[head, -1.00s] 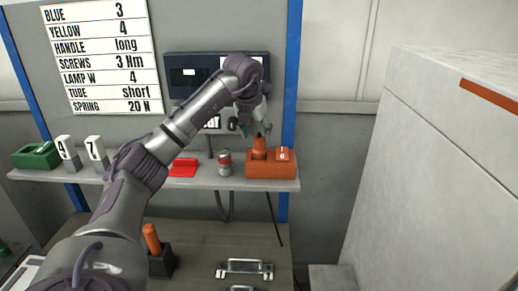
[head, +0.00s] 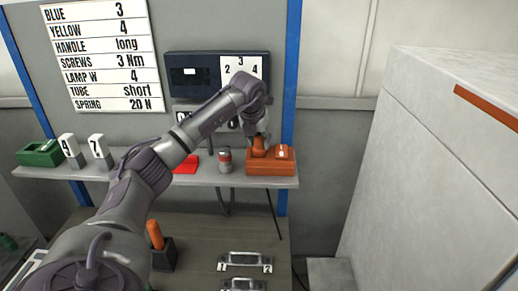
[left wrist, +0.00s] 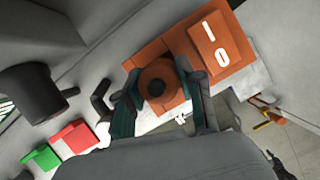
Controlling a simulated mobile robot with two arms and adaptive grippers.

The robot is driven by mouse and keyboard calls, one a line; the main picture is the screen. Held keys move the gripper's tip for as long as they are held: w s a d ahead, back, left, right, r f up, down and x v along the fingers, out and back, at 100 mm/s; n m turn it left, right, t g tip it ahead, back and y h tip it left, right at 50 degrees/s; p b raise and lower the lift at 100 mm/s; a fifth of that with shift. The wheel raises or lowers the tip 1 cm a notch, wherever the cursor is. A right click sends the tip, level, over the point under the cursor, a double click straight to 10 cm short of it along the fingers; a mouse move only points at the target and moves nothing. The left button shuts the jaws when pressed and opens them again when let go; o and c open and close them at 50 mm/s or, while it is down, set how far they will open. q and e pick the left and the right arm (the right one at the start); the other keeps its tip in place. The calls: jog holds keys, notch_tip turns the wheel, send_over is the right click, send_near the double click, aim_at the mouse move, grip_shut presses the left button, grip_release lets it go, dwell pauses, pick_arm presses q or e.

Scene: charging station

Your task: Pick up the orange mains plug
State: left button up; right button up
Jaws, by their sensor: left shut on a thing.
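The orange mains plug (left wrist: 158,80) stands in an orange socket block (left wrist: 208,55) with a rocker switch marked with a line and a circle. In the head view the plug (head: 258,148) and the block (head: 283,166) are at the right end of the grey shelf. My left gripper (left wrist: 158,88) reaches down onto the plug, with a green-padded finger on each side, and is shut on it. In the head view my left gripper (head: 258,138) partly covers the plug. My right gripper is not in view.
A grey and red cylinder (head: 225,160) stands just left of the block on the shelf (head: 205,180). A red piece (head: 188,164), number tags (head: 100,150) and a green holder (head: 40,153) are further left. A large pale cabinet (head: 430,170) fills the right side.

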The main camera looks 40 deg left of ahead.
pick_arm(q)
grip_shut()
